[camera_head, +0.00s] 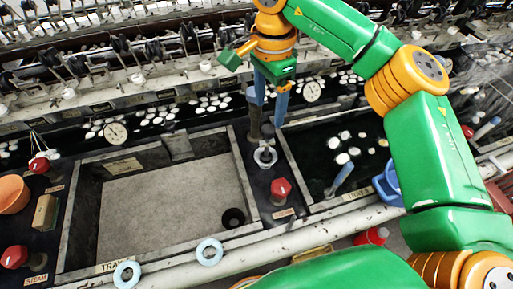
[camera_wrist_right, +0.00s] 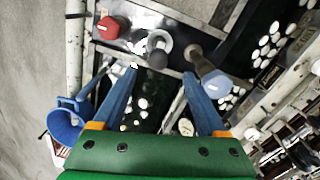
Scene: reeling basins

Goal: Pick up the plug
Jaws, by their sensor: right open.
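No part is clearly marked as the plug. A grey ring-shaped fitting (camera_head: 265,156) with a dark knob in it stands on the dark strip between the two basins; it also shows in the right wrist view (camera_wrist_right: 165,41). A brown post (camera_head: 253,118) with a pale blue-grey top stands just behind it; that top shows close to one fingertip in the right wrist view (camera_wrist_right: 216,85). My right gripper (camera_head: 270,112) points down above this strip, its blue fingers apart; the open, empty jaws show in the right wrist view (camera_wrist_right: 165,72). My left gripper is out of view.
The left basin (camera_head: 165,190) has a pale floor and a dark round spot (camera_head: 233,217) near its front corner. The right basin holds dark water with white cocoons. Red knobs (camera_head: 281,188), a blue scoop-like thing (camera_head: 389,184) and a front pipe (camera_head: 300,227) lie nearby.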

